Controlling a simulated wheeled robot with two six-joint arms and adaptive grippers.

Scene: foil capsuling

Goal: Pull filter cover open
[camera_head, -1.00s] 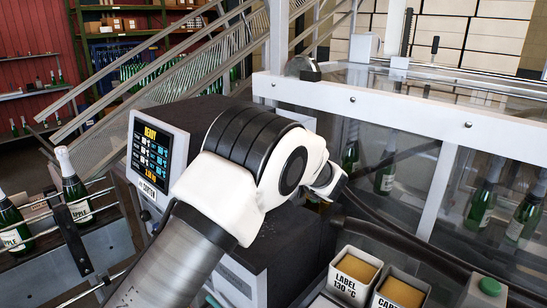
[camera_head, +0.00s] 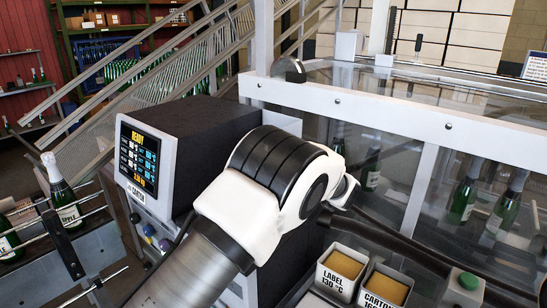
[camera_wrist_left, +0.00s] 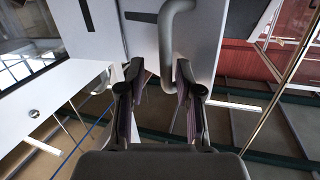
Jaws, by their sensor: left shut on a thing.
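In the left wrist view my left gripper (camera_wrist_left: 158,74) has its two fingers on either side of the lower end of a grey, bent tubular handle (camera_wrist_left: 168,40). The gripper is shut on this handle, though the exact contact is hard to see. The handle sits on a light grey panel (camera_wrist_left: 142,42) with dark slots, which looks like the filter cover. In the head view my left arm comes in from below and its white and black wrist hides the gripper's fingers, the handle and the cover. My right gripper is in neither view.
A dark machine with a "READY" screen (camera_head: 139,160) stands left of my arm. A glass-walled frame (camera_head: 400,105) with bottles behind it is at the right. Yellow-filled boxes, "LABEL" (camera_head: 340,277) and "CARTON" (camera_head: 383,291), sit close at lower right. A bottle conveyor (camera_head: 75,240) runs at left.

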